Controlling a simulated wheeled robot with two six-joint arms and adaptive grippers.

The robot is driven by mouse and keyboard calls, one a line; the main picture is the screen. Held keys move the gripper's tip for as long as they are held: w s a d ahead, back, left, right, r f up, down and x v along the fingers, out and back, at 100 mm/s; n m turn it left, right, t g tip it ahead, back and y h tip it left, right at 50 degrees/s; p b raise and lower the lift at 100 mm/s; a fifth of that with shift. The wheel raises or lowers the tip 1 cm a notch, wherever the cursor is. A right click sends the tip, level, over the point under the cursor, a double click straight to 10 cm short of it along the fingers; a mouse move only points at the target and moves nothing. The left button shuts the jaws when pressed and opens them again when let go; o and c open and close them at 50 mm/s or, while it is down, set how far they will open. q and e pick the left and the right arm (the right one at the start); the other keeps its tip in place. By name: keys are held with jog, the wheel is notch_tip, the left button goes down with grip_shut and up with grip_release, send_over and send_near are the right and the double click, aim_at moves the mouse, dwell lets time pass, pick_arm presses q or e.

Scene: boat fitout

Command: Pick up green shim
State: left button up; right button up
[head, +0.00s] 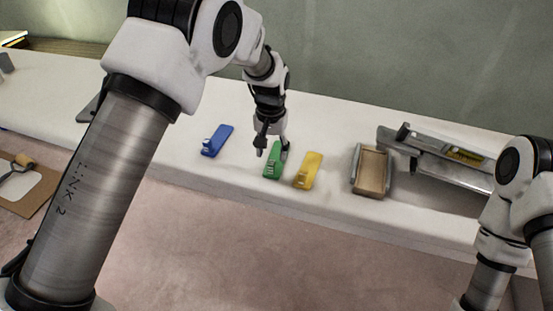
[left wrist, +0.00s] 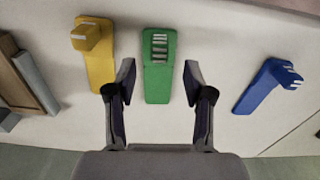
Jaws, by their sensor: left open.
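The green shim (head: 272,162) lies on the white bench between a blue shim (head: 217,141) and a yellow shim (head: 307,171). In the left wrist view the green shim (left wrist: 158,68) points lengthwise towards my left gripper (left wrist: 154,80). The open fingers sit one on each side of its near end, with a gap on both sides. In the head view my left gripper (head: 272,150) is over the green shim and hides part of it. The blue shim (left wrist: 267,87) and yellow shim (left wrist: 97,55) flank it in the wrist view. My right gripper is not in view.
A wooden-bottomed tray (head: 371,173) with grey sides stands right of the yellow shim. A grey metal rail assembly (head: 440,158) lies farther right. A brown board with a roller (head: 18,168) is at the far left. The bench is clear around the blue shim.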

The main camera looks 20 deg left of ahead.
aim_at(272, 161)
pick_arm(q)
jog(key=f, duration=0.4)
jog(key=shift+w+f, duration=0.25)
jog(key=shift+f, duration=0.05)
grip_shut()
